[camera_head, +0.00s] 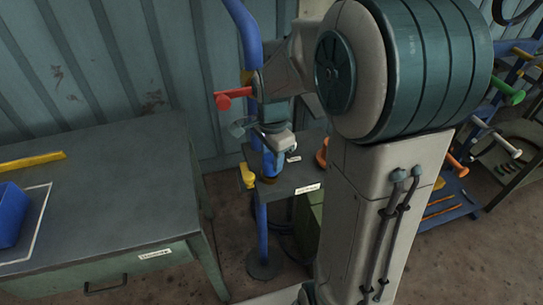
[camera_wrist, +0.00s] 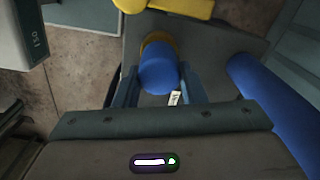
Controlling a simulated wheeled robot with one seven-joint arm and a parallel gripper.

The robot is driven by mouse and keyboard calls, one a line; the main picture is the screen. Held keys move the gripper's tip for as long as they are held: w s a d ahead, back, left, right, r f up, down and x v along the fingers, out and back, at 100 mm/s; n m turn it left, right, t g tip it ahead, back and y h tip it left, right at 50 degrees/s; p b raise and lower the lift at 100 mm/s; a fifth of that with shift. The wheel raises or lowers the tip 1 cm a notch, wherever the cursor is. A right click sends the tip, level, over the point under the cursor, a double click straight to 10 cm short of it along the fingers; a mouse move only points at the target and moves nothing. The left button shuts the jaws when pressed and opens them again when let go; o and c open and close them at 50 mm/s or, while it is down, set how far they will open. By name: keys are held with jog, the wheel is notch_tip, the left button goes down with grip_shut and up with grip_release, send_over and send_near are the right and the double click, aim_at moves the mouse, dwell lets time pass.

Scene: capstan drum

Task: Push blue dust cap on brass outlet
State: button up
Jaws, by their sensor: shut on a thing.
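The blue dust cap (camera_wrist: 158,74) sits between the two fingers of my gripper (camera_wrist: 160,82) in the wrist view, and the gripper is shut on it. The brass outlet (camera_wrist: 153,41) shows as a gold rim just beyond the cap, mostly covered by it. The cap and the outlet look lined up; whether the cap is seated on it or only close cannot be told. In the head view my gripper (camera_head: 272,155) points down over the small grey shelf, with the blue cap (camera_head: 269,168) small beneath it.
A blue post (camera_head: 250,40) rises behind my gripper and shows close on the right in the wrist view (camera_wrist: 275,100). A yellow part (camera_head: 247,176) and a red handle (camera_head: 233,97) are nearby. A grey workbench (camera_head: 110,185) with a blue bin (camera_head: 10,215) stands left.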

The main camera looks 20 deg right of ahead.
aim_at(272, 157)
jog(key=shift+f+b, duration=0.3)
jog(key=shift+f, duration=0.1)
jog(key=o, duration=1)
notch_tip(272, 157, up, 14)
jog(key=s+f+n+t, duration=0.1)
jog(key=s+f+n, duration=0.2)
jog(key=s+n, duration=0.4)
jog(key=s+f+n+t, duration=0.2)
jog(key=s+f+n, duration=0.2)
jog(key=s+n, duration=0.3)
jog(key=shift+a+n, duration=0.3)
jog(key=shift+a, duration=0.15)
